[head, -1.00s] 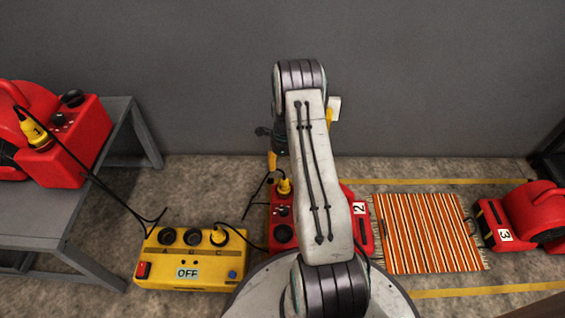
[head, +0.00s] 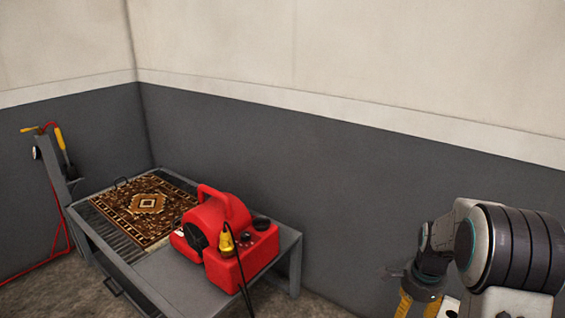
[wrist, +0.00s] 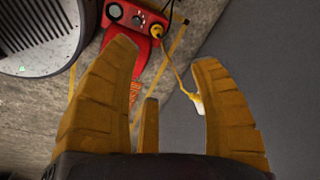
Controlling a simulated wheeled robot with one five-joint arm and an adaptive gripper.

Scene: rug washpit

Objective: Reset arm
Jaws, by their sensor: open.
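My arm shows at the lower right of the head view. My gripper (head: 418,304) hangs at the bottom edge there, with only part of its yellow fingers in the picture. In the wrist view my gripper (wrist: 165,62) has its yellow fingers spread wide, with nothing between the tips.
A grey metal table (head: 180,287) stands at the left along the wall, with a patterned brown rug (head: 147,203) and a red blower (head: 225,236) on it. A grey post with a red hose (head: 64,232) stands at the far left. The wall (head: 370,175) behind is bare.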

